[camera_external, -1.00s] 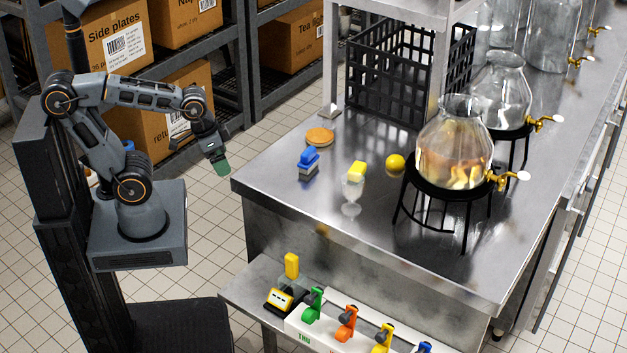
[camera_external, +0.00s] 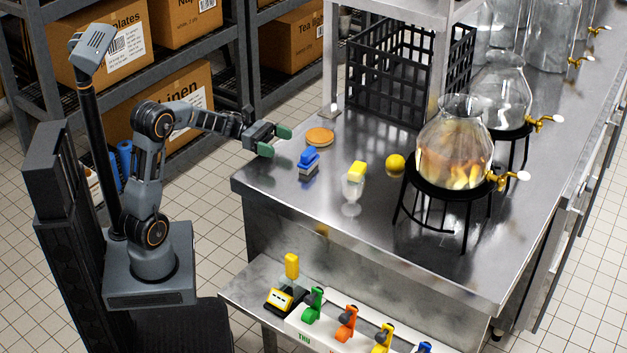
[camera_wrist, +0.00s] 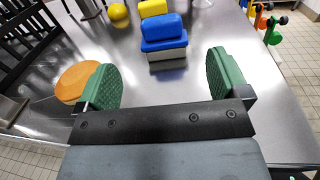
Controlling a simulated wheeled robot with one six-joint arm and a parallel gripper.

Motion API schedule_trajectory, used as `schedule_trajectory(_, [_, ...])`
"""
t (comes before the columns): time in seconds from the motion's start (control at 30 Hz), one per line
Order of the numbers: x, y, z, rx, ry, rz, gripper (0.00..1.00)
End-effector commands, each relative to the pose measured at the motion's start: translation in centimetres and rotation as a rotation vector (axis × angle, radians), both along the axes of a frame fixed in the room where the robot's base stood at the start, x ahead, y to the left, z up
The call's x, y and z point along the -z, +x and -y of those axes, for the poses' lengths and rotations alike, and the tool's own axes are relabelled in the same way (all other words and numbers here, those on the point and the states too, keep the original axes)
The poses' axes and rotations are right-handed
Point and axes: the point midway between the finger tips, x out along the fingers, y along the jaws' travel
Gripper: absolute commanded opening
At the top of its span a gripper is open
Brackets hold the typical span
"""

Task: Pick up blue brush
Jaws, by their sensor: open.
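The blue brush (camera_external: 309,161) stands on the steel table near its left end, with a blue top and a paler band lower down. In the wrist view the blue brush (camera_wrist: 164,36) is ahead of my gripper, roughly between the lines of its fingers and apart from them. My gripper (camera_external: 274,141) has green finger pads and is at the table's left edge, left of the brush. In the wrist view my gripper (camera_wrist: 163,80) is open, with nothing between its fingers.
An orange-brown disc (camera_external: 320,136) lies behind the brush. A black crate (camera_external: 395,90) is behind, and a glass dispenser (camera_external: 455,150) is on a stand.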

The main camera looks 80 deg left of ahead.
Motion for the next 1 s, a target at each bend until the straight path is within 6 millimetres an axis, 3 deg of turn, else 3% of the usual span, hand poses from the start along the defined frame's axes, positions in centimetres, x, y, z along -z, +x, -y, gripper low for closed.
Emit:
schedule_trajectory(0.3, [0.0,4.3,3.5,0.004,0.000,0.000,0.94])
schedule_trajectory(0.63, [-0.1,6.0,4.9,0.003,0.001,0.000,0.94])
schedule_trajectory(1.0, [-0.3,9.4,7.6,0.003,0.002,0.000,0.94])
